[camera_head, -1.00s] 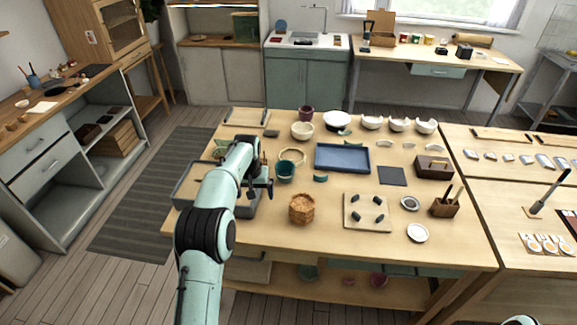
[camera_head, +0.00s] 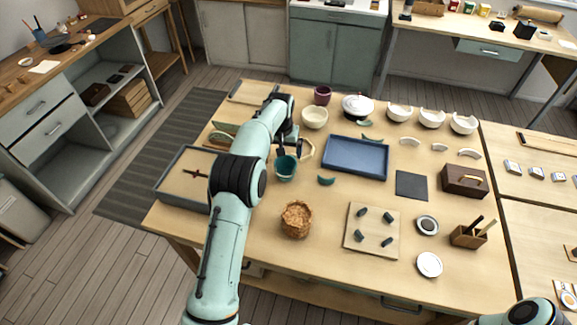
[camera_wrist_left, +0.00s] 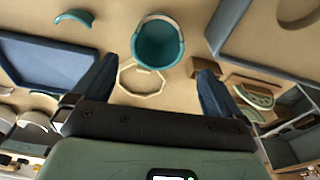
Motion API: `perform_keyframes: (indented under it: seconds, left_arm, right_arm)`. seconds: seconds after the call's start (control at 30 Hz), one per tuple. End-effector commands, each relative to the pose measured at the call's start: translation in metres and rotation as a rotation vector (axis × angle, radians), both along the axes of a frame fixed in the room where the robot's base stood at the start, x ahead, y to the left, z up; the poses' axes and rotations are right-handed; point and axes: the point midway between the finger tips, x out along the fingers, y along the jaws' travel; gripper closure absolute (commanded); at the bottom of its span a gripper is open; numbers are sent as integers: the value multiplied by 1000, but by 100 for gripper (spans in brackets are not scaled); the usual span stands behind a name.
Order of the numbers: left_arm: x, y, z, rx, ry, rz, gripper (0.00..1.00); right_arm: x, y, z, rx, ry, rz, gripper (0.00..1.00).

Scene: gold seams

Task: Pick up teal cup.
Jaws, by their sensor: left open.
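The teal cup (camera_head: 287,169) stands upright on the wooden table, left of the blue tray. It looks round and open at the top in the left wrist view (camera_wrist_left: 158,45). My left gripper (camera_head: 288,146) is just behind the cup in the head view. In the left wrist view its two dark fingers (camera_wrist_left: 158,68) are spread wide and empty, with the cup beyond the tips, between their lines. A pale ring (camera_wrist_left: 141,79) lies beside the cup, between the fingers in that view. My right gripper is out of view; only part of my right arm shows at the bottom right.
A blue tray (camera_head: 331,166) lies right of the cup, and a small teal shard (camera_head: 326,181) lies between them. A cream bowl (camera_head: 315,117) stands behind. A grey-rimmed tray (camera_head: 172,196) is at the left, and a cork-coloured pot (camera_head: 296,220) stands in front.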

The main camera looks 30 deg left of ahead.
Motion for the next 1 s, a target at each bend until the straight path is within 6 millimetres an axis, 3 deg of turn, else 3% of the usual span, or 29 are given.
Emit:
perform_keyframes:
  seconds: [0.03,0.2,0.47,0.7,1.0]
  left_arm:
    - [1,0,-13,-1,5,0,0]
    - [6,1,-40,0,2,-1,0]
    - [9,1,-59,0,1,-1,0]
    - [15,1,-93,0,-1,0,0]
    - [16,1,-102,0,-2,0,0]
  right_arm:
    - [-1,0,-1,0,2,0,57]
    - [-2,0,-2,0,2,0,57]
    - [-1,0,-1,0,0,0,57]
    - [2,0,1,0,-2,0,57]
    - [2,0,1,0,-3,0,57]
